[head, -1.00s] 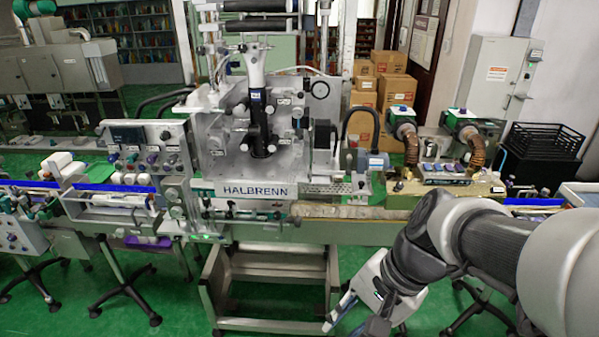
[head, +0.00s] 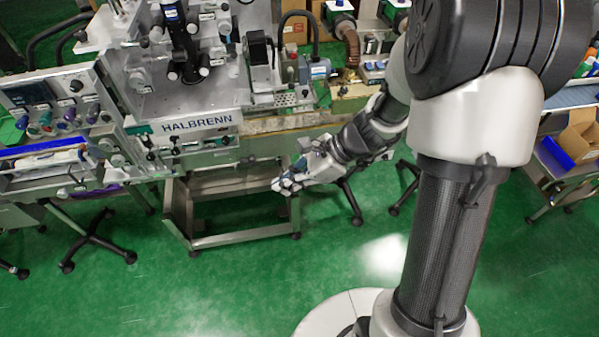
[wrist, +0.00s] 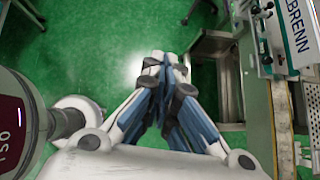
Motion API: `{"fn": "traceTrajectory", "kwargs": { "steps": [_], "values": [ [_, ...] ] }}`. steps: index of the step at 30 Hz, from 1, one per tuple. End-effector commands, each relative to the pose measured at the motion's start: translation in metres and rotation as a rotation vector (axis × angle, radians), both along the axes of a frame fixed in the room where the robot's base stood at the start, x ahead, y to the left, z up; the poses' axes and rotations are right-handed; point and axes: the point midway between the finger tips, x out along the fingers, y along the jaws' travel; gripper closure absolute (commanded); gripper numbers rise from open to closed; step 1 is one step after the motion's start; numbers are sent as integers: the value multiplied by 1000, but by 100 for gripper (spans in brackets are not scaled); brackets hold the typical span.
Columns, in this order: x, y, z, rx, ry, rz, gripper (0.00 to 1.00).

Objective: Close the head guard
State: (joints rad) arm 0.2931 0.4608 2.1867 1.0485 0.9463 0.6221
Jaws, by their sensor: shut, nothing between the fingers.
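The sleeve applicator, marked HALBRENN (head: 197,124), stands at the upper left of the head view. Its head (head: 185,50) is a black and grey column with knobs, cut off by the top edge of the picture. Clear panelling seems to surround the head, but I cannot make out the guard's edges or how far open it is. My gripper (head: 277,186) is in front of and below the machine, apart from it and pointing left. In the wrist view, its fingertips (wrist: 166,62) meet with nothing between them, over green floor. The machine's front edge lies at the right there.
A metal frame stand (head: 245,234) is under the machine, close to my gripper. The control panel (head: 60,108) is at the left, with chair bases below. A table with an open carton (head: 580,140) is at the right. The green floor in front is clear.

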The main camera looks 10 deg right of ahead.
Motion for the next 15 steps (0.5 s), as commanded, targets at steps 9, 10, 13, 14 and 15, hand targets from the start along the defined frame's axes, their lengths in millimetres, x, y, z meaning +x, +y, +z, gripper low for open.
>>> {"fn": "traceTrajectory", "kwargs": {
  "steps": [9, 10, 13, 14, 15],
  "values": [
    [8, 46, -18, -1, -1, 4, 100],
    [9, 49, -18, -1, -1, 3, 100],
    [10, 55, -18, -1, -1, 2, 100],
    [10, 56, -18, -1, -1, 2, 100],
    [10, 57, -18, -1, -1, 1, 100]
  ]
}}
